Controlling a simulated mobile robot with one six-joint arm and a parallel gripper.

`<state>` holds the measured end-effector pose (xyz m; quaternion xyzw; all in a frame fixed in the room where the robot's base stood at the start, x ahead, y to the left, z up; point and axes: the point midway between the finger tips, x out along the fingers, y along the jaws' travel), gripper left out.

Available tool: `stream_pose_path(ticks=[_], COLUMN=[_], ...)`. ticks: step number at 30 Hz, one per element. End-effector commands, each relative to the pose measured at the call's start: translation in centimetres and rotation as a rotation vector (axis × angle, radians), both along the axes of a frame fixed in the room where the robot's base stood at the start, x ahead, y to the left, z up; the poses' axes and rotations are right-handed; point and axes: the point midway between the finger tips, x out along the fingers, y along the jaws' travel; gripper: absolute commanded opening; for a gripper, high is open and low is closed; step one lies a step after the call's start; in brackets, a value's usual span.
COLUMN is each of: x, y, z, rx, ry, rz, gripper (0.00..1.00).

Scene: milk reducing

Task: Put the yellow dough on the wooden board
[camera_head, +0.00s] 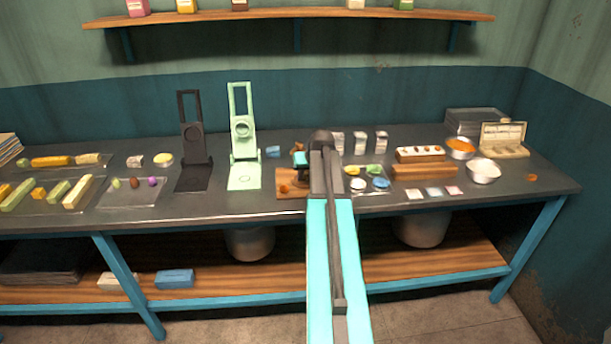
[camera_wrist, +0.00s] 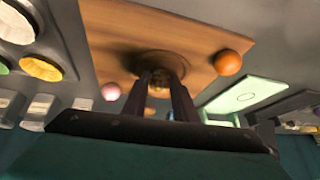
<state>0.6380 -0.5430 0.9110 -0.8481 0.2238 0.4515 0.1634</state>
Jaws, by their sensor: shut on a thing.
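The wooden board (camera_head: 288,196) lies on the table at the middle, partly hidden behind my arm. It fills the upper middle of the wrist view (camera_wrist: 110,30). An orange ball (camera_wrist: 228,62) rests on it near the edge. My gripper (camera_wrist: 162,82) is low over the board, its fingers shut on a small dull-yellow lump, probably the yellow dough (camera_wrist: 158,83), mostly hidden between them. A dark round patch surrounds the fingertips on the board. I cannot tell whether the lump touches the wood. My gripper also shows in the head view (camera_head: 300,160).
A green stand (camera_head: 243,135) and a black stand (camera_head: 193,140) are left of the board. A tray with coloured cups (camera_head: 380,184) lies to its right. A pink ball (camera_wrist: 110,91) shows beside the fingers.

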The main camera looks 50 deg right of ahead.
Motion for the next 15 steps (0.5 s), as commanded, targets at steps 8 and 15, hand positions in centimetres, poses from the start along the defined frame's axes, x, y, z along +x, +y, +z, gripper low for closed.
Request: stream_pose_path(ticks=[8, 15], x=[-0.01, -0.02], y=[-0.01, -0.03], z=[-0.17, -0.19], rx=[0.0, 0.0], ry=[0.0, 0.0], rz=[0.0, 0.0], gripper=[0.04, 0.47])
